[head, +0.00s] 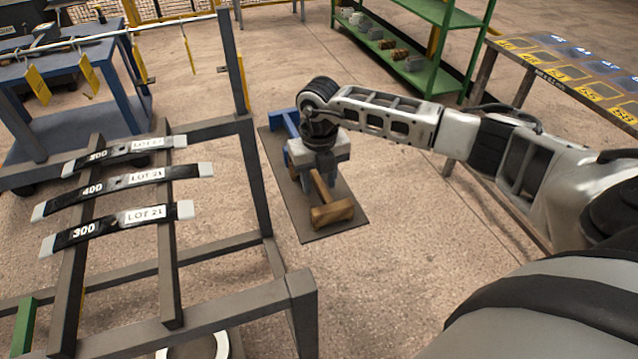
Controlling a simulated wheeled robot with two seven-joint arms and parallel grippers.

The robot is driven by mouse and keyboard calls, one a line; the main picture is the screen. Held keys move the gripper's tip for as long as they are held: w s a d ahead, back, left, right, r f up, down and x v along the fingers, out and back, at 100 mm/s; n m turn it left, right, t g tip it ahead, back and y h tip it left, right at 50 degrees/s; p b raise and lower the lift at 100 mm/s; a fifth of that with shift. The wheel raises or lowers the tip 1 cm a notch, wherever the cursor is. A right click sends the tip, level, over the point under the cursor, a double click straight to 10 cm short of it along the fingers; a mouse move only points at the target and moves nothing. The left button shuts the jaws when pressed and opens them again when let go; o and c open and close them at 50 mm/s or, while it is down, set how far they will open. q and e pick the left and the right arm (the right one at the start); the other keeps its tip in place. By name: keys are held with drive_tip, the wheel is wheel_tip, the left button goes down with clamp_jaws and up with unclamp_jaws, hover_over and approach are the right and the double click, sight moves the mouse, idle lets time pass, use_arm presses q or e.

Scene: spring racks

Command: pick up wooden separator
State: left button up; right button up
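The wooden separator (332,212) is a brown wooden piece with a bar and a thicker cross block at its near end. It is at the near part of a dark mat (322,236) on the floor. My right gripper (318,172) points down over the separator's far end, which it partly covers. The fingertips are hidden by the gripper's own body, so I cannot tell whether they are open or closed on the wood. My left gripper is not in view.
A dark metal rack (230,130) on the left holds black leaf springs (120,180). A blue object (285,123) is at the mat's far end. A green shelf (420,75) stands behind, and a table with numbered yellow squares (570,72) is at right. Floor right of the mat is clear.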

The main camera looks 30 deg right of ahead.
drive_tip(key=shift+f, duration=0.45)
drive_tip(key=shift+c, duration=0.3)
clamp_jaws()
drive_tip(key=shift+r, duration=0.1)
